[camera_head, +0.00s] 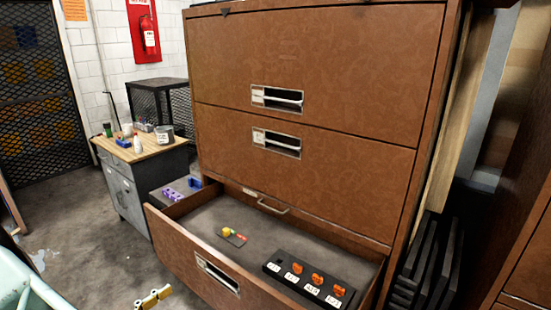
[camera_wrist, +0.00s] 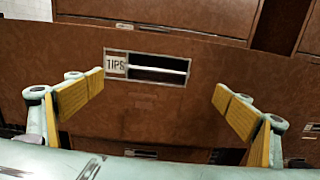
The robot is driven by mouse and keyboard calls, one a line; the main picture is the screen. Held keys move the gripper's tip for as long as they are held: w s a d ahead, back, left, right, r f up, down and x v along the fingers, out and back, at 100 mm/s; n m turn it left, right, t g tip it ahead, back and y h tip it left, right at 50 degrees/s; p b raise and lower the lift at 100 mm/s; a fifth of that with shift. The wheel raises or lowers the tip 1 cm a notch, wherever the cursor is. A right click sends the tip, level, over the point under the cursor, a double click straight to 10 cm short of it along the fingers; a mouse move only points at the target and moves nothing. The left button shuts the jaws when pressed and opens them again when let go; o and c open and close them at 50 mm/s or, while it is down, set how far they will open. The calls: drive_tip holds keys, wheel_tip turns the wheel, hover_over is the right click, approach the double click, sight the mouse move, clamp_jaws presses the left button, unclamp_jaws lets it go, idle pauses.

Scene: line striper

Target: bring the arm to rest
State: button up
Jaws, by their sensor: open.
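My gripper (camera_wrist: 160,100) is open and empty in the wrist view, with yellow-padded fingers far apart at left and right. A brown drawer front (camera_wrist: 145,115) with a label reading "TIPS" and a slot handle lies beyond and between the fingers; no contact shows. In the head view, yellow finger pads of my gripper (camera_head: 153,298) show at the bottom edge, left of the open drawer (camera_head: 172,237). A pale green part of my arm shows at the lower left; the rest is out of frame.
The brown cabinet (camera_head: 300,165) has its lower drawer pulled out. Inside are a black rack (camera_head: 285,283) with several orange pieces and a small dark plate (camera_head: 231,237) with yellow and red parts. A workbench (camera_head: 125,185) stands behind left. Floor between is clear.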

drive_tip(key=w+d+r+m+g+h, duration=0.3)
drive_tip(key=w+d+r+m+g, duration=0.15)
drive_tip(key=d+r, duration=0.65)
drive_tip(key=s+d+r+m+g+y+p, duration=0.1)
drive_tip(key=s+d+r+m+g, duration=0.2)
drive_tip(key=d, duration=0.6)
drive_tip(key=s+d+r+m+g+p, duration=0.1)
drive_tip(key=d+r+m+g, duration=0.2)
drive_tip(key=d+g, duration=0.45)
drive_tip(key=s+d+r+m+g+y+p, duration=0.1)
drive_tip(key=s+d+r+m+g, duration=0.2)
drive_tip(key=d, duration=0.8)
drive_tip(key=s+d+r+m+t+y+b, duration=0.1)
drive_tip(key=s+d+r+m+t+y, duration=0.2)
drive_tip(key=s, duration=0.7)
drive_tip(key=s+d+r+m+t+y+b, duration=0.2)
drive_tip(key=s+d+r+m+t+y, duration=0.2)
drive_tip(key=s+d+r+m+y, duration=0.3)
drive_tip(key=shift+s+d+r+m+y, duration=0.3)
drive_tip(key=shift+s+r+m+y, duration=0.4)
drive_tip(key=shift+s+r+m, duration=2.35)
drive_tip(key=shift+w+r+n, duration=0.3)
drive_tip(key=shift+w+r, duration=0.25)
drive_tip(key=shift+w, duration=0.25)
